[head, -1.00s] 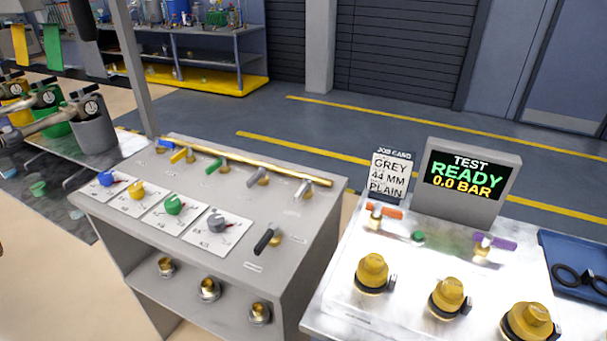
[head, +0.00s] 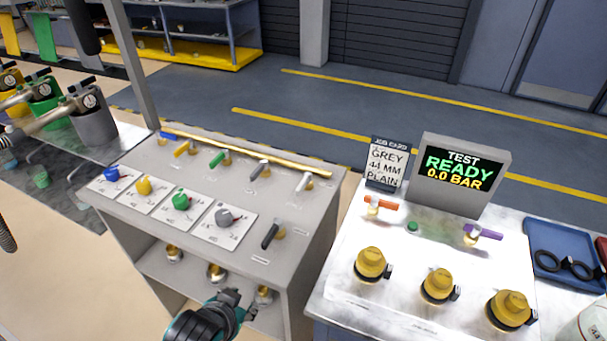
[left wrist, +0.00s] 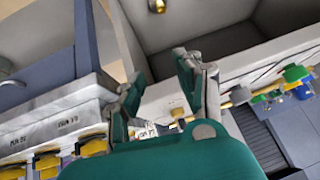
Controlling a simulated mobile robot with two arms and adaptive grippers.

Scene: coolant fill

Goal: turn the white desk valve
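The white desk valve (head: 304,182) is at the right end of the row of lever valves along the back of the grey desk, its white lever over a brass body. My left gripper (head: 236,299) is at the bottom of the head view, in front of the desk and well apart from the white valve. In the left wrist view its two fingers (left wrist: 158,85) are spread with nothing between them. I cannot make out the white valve for certain in the left wrist view. My right gripper is not in view.
Blue, yellow, green and grey levers share the row, with a brass pipe (head: 270,155) behind. A black lever (head: 271,236) and coloured knobs stand nearer the front. Brass fittings sit on the shelf below. A bench (head: 340,283) with a test display (head: 458,170) stands to the right.

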